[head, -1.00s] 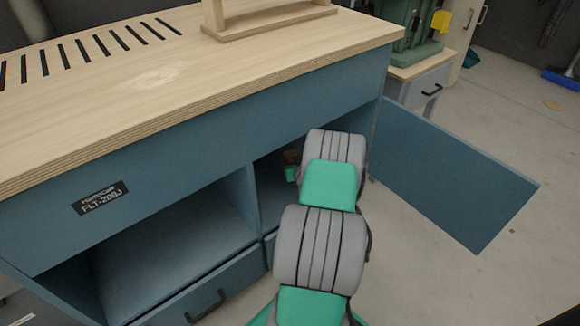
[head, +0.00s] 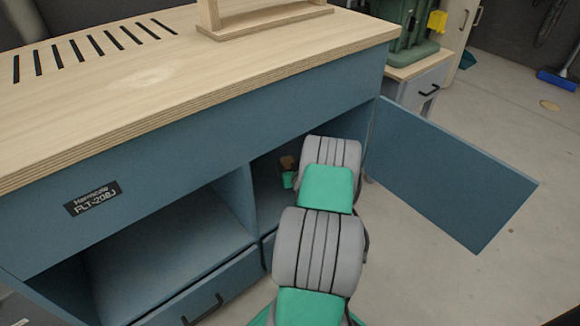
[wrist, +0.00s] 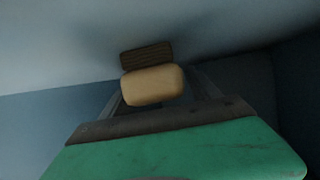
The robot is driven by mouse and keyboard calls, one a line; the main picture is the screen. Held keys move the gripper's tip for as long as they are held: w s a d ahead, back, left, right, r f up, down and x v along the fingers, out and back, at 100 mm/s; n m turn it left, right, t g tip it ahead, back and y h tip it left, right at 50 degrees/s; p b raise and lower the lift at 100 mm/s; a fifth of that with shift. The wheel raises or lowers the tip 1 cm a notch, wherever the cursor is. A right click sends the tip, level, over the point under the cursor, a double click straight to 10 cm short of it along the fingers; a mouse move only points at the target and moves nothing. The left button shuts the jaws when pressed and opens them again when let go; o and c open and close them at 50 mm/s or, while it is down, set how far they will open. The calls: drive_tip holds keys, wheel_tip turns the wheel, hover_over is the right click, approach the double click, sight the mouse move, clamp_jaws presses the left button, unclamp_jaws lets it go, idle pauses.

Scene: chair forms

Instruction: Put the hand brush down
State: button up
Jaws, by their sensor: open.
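The hand brush has a tan wooden body (wrist: 153,86) and a dark, ridged bristle part, seen in the wrist view against a pale blue-grey panel. My gripper (wrist: 158,94) is open, with one finger on each side of the brush. I cannot tell whether a finger touches it. In the head view, my arm reaches into the right-hand compartment of the blue workbench (head: 215,110). A small brown patch (head: 288,163) shows there by my green wrist part; I cannot tell if it is the brush. My fingers are hidden in that view.
The compartment's blue door (head: 450,175) stands open to the right. A divider (head: 235,205) separates it from the open left compartment, with a drawer below. The wooden bench top lies above my arm. A green machine (head: 412,35) stands on a cabinet behind. The floor at right is mostly clear.

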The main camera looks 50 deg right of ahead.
drive_tip(key=shift+s+r+p, duration=0.1)
drive_tip(key=shift+r+p, duration=0.2)
drive_tip(key=shift+r, duration=0.05)
drive_tip(key=p+v, duration=0.3)
drive_tip(key=v, duration=0.8)
drive_tip(key=shift+d, duration=0.1)
drive_tip(key=shift+s+a, duration=0.3)
drive_tip(key=shift+s, duration=0.05)
